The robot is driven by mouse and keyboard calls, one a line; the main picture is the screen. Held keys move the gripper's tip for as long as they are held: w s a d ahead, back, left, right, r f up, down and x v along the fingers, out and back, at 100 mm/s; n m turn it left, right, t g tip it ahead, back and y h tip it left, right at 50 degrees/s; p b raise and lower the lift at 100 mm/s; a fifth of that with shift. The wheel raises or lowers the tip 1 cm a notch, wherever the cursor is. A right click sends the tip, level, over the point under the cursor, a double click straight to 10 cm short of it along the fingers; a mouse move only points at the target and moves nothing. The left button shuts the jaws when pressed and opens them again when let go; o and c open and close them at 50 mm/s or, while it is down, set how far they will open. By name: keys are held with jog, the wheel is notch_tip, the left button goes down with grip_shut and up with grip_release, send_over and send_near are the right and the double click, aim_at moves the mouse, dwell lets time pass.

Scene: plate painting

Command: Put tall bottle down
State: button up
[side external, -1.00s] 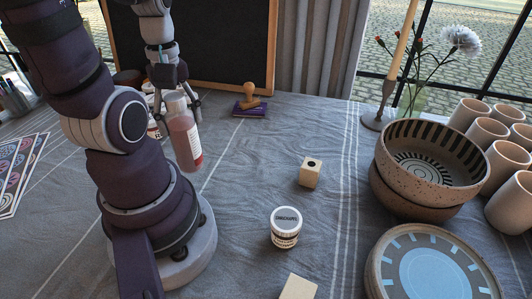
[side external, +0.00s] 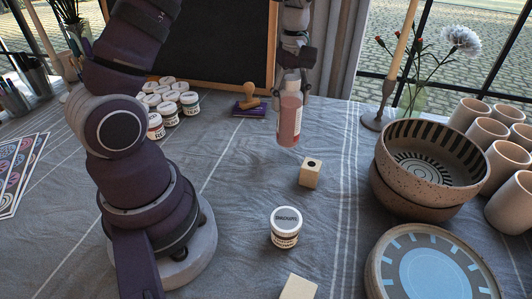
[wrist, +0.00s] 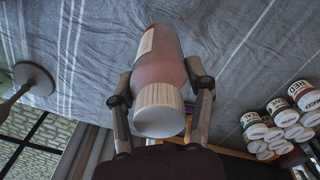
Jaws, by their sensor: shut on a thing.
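The tall bottle (side external: 289,118) is pink with a white cap and a pale label. My gripper (side external: 291,88) is shut on it near the top and holds it upright, seemingly above the table, behind the small wooden block. In the wrist view the bottle (wrist: 162,70) lies between the two fingers of my gripper (wrist: 162,98), its white ribbed cap toward the camera. The table (side external: 235,190) has a grey striped cloth.
A wooden block (side external: 310,173) and a lidded jar (side external: 286,227) stand in front. Stacked bowls (side external: 425,205), cups (side external: 510,195) and a candle holder (side external: 382,110) are at right. A stamp (side external: 249,100) and several paint jars (side external: 170,112) are behind left. Cloth left of the block is clear.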

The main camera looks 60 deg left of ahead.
jog(key=shift+w+a+f, duration=0.2)
jog(key=shift+w+f, duration=0.45)
jog(key=shift+w+a+f, duration=0.2)
jog(key=shift+w+f, duration=0.45)
jog(key=shift+w+a+f, duration=0.2)
jog(key=shift+w+f, duration=0.45)
jog(key=shift+f, duration=0.15)
jog(key=o, duration=1.2)
